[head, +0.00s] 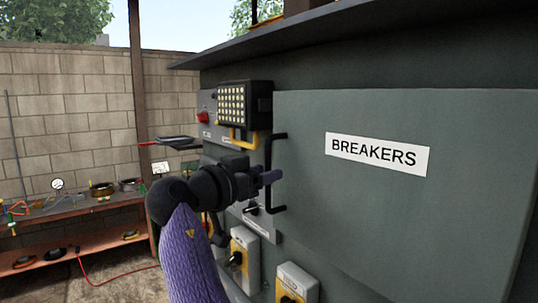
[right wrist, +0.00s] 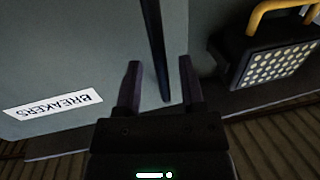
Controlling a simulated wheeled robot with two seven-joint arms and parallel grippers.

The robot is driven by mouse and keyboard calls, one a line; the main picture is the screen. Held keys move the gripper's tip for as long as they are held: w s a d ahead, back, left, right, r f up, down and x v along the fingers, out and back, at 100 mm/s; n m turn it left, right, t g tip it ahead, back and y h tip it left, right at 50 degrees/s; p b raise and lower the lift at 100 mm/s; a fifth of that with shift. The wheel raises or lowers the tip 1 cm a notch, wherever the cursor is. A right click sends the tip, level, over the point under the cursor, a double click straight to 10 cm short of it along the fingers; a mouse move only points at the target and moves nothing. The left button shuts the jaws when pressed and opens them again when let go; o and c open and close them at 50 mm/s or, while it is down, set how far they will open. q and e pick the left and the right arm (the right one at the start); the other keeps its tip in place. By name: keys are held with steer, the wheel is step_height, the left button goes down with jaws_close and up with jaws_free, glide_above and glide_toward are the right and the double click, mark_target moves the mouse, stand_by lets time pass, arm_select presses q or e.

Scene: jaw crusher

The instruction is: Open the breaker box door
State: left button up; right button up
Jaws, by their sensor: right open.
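The breaker box door (head: 470,200) is a wide grey-green panel with a white BREAKERS label (head: 377,154), and it looks shut. Its black bar handle (head: 268,200) runs upright along the door's left edge. My right gripper (head: 271,176) is open at the middle of the handle, its fingers pointing right. In the right wrist view, turned about upside down, the handle (right wrist: 155,45) runs down into the gap between the two spread fingers (right wrist: 159,80). I cannot tell whether either finger touches it. The label (right wrist: 52,103) shows at the left there. My left gripper is out of view.
A black lamp (head: 245,103) with a yellow bracket sits left of the handle, close above my right gripper. Switch boxes (head: 296,284) are below. A workbench (head: 80,208) with gauges stands at the far left by a block wall.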

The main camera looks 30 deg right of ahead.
steer(key=shift+x, duration=0.9)
jaws_close()
stand_by(0.8)
